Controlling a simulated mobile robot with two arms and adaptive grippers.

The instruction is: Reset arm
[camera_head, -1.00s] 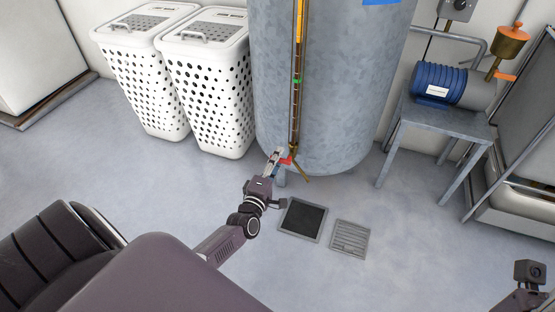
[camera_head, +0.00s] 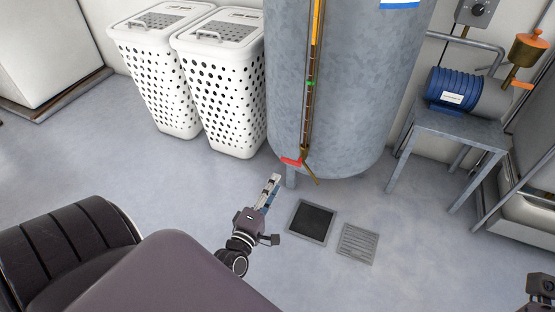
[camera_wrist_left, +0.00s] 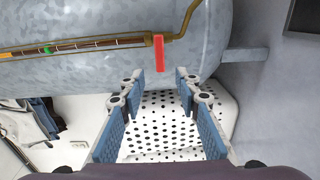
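My left gripper (camera_head: 271,187) is in the lower middle of the head view, in front of the grey tank (camera_head: 350,90). It points up toward the tank's lower edge. In the left wrist view its blue-padded fingers (camera_wrist_left: 163,88) are spread apart with nothing between them. A small red lever (camera_head: 291,162) sits at the foot of the tank's sight-glass pipe, beyond the fingertips and apart from them. The lever also shows in the left wrist view (camera_wrist_left: 158,53). A dark piece of my right arm shows at the lower right edge of the head view; its fingers are out of view.
Two white perforated hampers (camera_head: 218,90) stand left of the tank. A blue pump (camera_head: 452,90) rests on a metal stand (camera_head: 462,126) at right. A dark floor panel (camera_head: 312,221) and a floor grate (camera_head: 357,243) lie right of my left gripper. Open floor surrounds them.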

